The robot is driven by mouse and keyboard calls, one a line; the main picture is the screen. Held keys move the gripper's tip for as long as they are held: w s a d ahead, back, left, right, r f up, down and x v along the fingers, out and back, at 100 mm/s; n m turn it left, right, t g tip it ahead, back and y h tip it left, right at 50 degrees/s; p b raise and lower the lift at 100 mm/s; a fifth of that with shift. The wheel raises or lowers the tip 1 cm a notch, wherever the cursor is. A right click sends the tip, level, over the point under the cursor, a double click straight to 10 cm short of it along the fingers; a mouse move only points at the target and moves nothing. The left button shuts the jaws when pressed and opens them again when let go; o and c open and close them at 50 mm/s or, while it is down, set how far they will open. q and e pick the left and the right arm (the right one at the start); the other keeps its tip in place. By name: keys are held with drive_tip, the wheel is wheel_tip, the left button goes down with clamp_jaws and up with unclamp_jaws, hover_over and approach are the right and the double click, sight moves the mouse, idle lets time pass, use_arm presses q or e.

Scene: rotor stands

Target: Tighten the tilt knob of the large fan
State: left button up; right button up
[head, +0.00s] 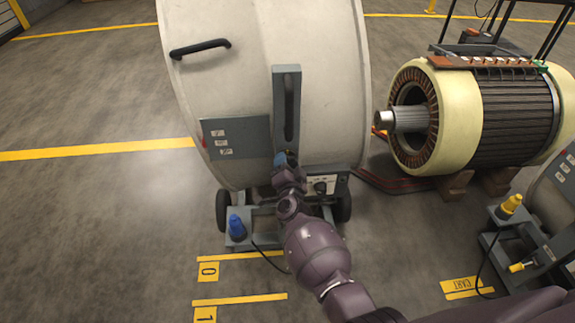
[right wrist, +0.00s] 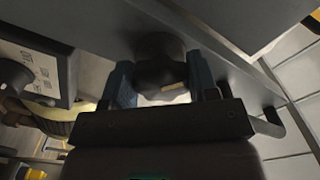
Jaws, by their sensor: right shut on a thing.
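The large fan (head: 225,95) is a big pale drum on a wheeled base in the middle of the head view. An upright grey slotted bracket (head: 287,75) runs down its side. My right gripper (head: 284,160) is at the lower end of this bracket and hides the tilt knob from the head view. In the right wrist view the dark tilt knob (right wrist: 160,58) sits between the two blue-grey fingers of my right gripper (right wrist: 161,78), which is shut on it. A small light mark shows on the knob. My left gripper is not in view.
A panel with a dial (head: 323,186) is just right of my right gripper. A blue connector (head: 237,226) stands on the fan's base. A large motor core (head: 475,115) rests on wooden blocks at right. A cart with a yellow connector (head: 510,205) stands at lower right.

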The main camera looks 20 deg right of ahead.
drive_tip(key=m, duration=0.3)
drive_tip(key=m+b, duration=0.1)
drive_tip(key=m, duration=0.3)
drive_tip(key=shift+a+r+m, duration=0.1)
drive_tip(key=shift+r+m, duration=0.05)
drive_tip(key=shift+m, duration=1.35)
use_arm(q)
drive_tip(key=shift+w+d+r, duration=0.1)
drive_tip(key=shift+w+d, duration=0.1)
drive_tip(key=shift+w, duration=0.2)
use_arm(e)
drive_tip(key=shift+r+m, duration=0.1)
drive_tip(key=shift+m, duration=0.2)
drive_tip(key=o, duration=0.9)
drive_tip(key=shift+o, duration=0.2)
